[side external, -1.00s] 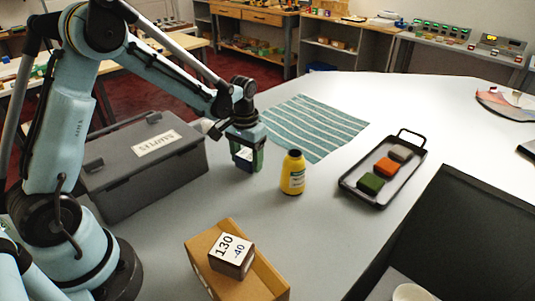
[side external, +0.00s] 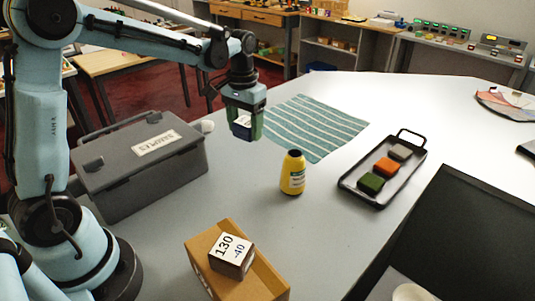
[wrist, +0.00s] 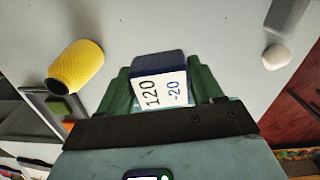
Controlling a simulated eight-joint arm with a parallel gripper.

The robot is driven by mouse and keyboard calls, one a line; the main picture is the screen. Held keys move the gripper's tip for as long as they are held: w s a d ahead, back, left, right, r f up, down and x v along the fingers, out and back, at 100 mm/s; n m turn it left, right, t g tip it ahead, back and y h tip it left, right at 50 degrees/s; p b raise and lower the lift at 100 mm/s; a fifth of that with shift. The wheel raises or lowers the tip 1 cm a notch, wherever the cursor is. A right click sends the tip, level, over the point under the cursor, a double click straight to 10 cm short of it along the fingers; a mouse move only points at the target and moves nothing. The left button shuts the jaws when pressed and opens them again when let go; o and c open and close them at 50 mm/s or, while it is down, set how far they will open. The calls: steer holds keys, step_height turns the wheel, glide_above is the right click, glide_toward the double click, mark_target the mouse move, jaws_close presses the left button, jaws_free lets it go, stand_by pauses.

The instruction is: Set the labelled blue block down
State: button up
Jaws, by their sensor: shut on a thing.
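My gripper (side external: 244,124) is shut on the blue block (side external: 241,131), which carries a white label. The block hangs above the grey counter (side external: 235,195), between the grey lidded box and the yellow bottle. In the wrist view the blue block (wrist: 158,64) sits between the green fingers of my gripper (wrist: 160,88). Its label reads 120 and -20. The block's lower parts are partly hidden by the fingers in the side view.
A yellow bottle (side external: 292,173) stands right of the block. A striped cloth (side external: 312,127) lies behind. A black tray (side external: 350,190) holds green, orange and grey blocks. The lidded box (side external: 125,187) is left. A cardboard box (side external: 268,282) with a block labelled 130 is in front.

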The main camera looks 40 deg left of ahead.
step_height(320, 180, up, 6)
steer(key=shift+r, duration=0.15)
steer(key=s+d+m, duration=0.1)
steer(key=s+d, duration=0.4)
steer(key=d, duration=0.6)
steer(key=s+d, duration=0.4)
steer(key=d, duration=0.6)
steer(key=s+d+m, duration=0.1)
steer(key=s+d, duration=0.4)
steer(key=d, duration=0.6)
glide_above(314, 232)
step_height(314, 232, down, 12)
steer(key=shift+s+d+r, duration=0.1)
steer(key=shift+s, duration=0.05)
steer(key=shift+f, duration=2.1)
